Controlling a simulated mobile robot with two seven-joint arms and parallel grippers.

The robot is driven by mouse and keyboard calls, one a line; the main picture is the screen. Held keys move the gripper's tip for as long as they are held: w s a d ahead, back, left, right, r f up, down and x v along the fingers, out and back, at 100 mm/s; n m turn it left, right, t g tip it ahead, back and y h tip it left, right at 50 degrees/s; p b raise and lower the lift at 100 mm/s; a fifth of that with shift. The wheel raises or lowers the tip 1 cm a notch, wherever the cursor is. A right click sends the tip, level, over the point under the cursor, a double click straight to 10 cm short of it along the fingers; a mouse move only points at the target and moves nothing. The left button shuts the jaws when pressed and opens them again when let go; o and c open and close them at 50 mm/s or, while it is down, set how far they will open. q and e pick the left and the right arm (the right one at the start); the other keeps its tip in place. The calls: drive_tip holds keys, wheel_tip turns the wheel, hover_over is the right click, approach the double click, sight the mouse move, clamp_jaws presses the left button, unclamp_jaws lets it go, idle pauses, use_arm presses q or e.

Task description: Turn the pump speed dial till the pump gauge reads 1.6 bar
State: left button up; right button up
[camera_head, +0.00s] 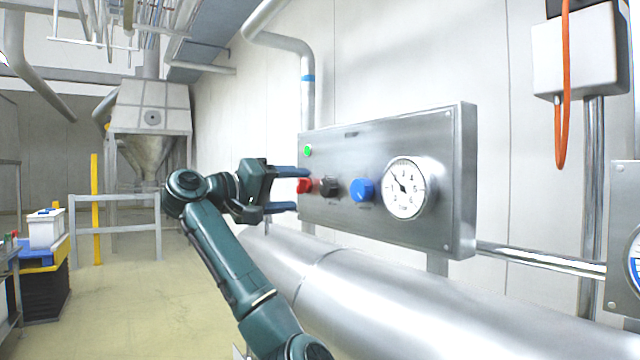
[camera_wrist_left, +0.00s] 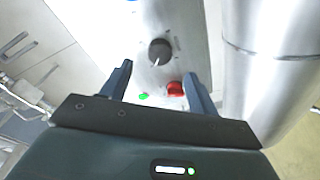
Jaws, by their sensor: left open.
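A steel control panel (camera_head: 385,140) carries a black dial (camera_head: 330,187), a blue dial (camera_head: 362,190) and a round white gauge (camera_head: 405,188). Which dial is the pump speed dial cannot be read. The gauge's needle points to the upper left; its exact reading is too small to tell. My left gripper (camera_head: 300,189) is open and empty at the panel's left end, in front of the red button (camera_head: 305,185). In the left wrist view the black dial (camera_wrist_left: 160,52), with a pale pointer mark, lies just beyond the fingertips, between their lines. No contact shows.
A green light (camera_head: 308,150) sits on the panel's upper left. A thick steel pipe (camera_head: 400,300) runs below the panel. A grey box with an orange cable (camera_head: 562,100) hangs at the right. A railing (camera_head: 115,228) and open floor are at the left.

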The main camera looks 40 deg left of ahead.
sight(325, 189)
use_arm(q)
drive_tip(key=w, duration=0.2)
drive_tip(key=w+p, duration=0.1)
drive_tip(key=w, duration=0.1)
drive_tip(key=w+d, duration=0.1)
drive_tip(key=w, duration=0.2)
drive_tip(key=shift+w+d+p, duration=0.1)
drive_tip(key=shift+p, duration=0.3)
drive_tip(key=shift+c, duration=0.4)
drive_tip(key=c, duration=0.9)
